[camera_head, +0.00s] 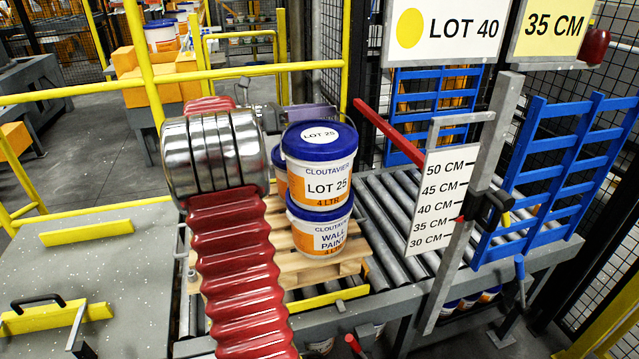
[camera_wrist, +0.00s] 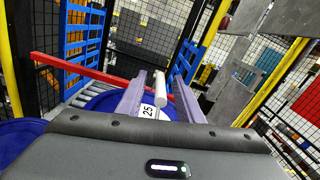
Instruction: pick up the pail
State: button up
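A white and orange pail with a blue lid marked LOT 25 (camera_head: 320,160) stands upright on a WALL PAINT pail (camera_head: 322,228). Another pail (camera_head: 279,172) is mostly hidden behind them on the left. My gripper (camera_head: 312,113) is at the far side of the top lid, its purple fingers seen edge-on. In the wrist view, my gripper (camera_wrist: 159,84) has its fingers apart over the blue lid (camera_wrist: 98,103) with the 25 label. A white rounded bar (camera_wrist: 161,89) shows between the fingers; I cannot tell whether it is the pail's handle grip or whether they touch it.
The pails stand on a wooden pallet (camera_head: 297,268) on a roller conveyor (camera_head: 402,235). A red bar (camera_head: 390,132) and a height gauge board (camera_head: 437,197) are at the right. Blue racks (camera_head: 560,165) stand beyond. Yellow rails (camera_head: 60,96) cross the left. Another blue lid (camera_wrist: 14,138) shows at the wrist view's left.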

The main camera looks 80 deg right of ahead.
jog(key=shift+c, duration=0.6)
grip_shut()
dwell(0.8)
jog(key=shift+r, duration=0.15)
